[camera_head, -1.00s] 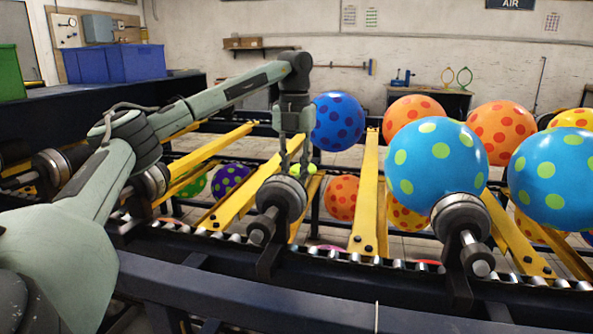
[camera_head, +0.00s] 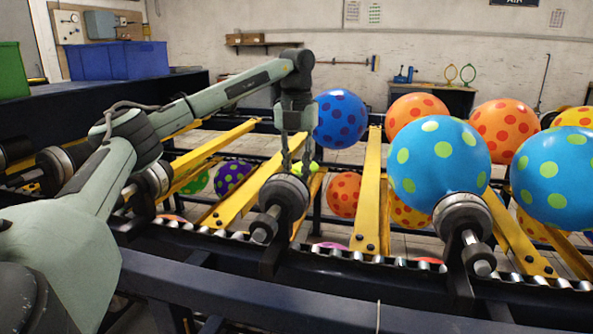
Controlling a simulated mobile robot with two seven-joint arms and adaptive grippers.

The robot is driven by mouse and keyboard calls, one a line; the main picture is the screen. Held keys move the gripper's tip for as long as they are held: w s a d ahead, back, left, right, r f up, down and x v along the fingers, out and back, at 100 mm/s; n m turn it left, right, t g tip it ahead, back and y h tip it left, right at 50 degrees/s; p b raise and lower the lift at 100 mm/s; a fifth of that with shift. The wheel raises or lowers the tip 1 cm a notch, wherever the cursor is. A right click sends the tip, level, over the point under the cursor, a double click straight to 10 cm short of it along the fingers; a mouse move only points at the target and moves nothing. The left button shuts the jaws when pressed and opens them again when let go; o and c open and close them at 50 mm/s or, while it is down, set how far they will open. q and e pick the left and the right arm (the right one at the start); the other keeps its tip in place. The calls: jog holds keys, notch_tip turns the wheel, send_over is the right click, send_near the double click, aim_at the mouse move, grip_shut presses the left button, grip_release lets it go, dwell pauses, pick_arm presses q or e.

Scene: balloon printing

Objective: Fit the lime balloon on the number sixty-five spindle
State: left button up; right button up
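The small lime balloon (camera_head: 311,168) shows just behind the top of a dark round spindle (camera_head: 284,197) left of centre, partly hidden by my gripper fingers and the spindle. My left gripper (camera_head: 297,167) points down from above, with its fingers on the lime balloon and appearing closed on it. The spindle hides part of the contact, so I cannot tell whether the balloon's neck is around the spindle. No number sixty-five is readable on any spindle. My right gripper is not in view.
A blue balloon with lime dots (camera_head: 438,165) sits at the spindle to the right (camera_head: 461,215). A dark blue dotted balloon (camera_head: 340,118) is just behind my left gripper. Yellow bars (camera_head: 367,200) run between spindle positions. A dark rail (camera_head: 330,300) crosses the front.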

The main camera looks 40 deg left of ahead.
pick_arm(q)
jog(key=shift+s+d, duration=0.3)
jog(key=shift+s, duration=0.2)
dwell(0.8)
jog(key=o, duration=0.8)
jog(key=shift+r, duration=0.1)
notch_tip(320, 180, up, 7)
jog(key=shift+r, duration=0.9)
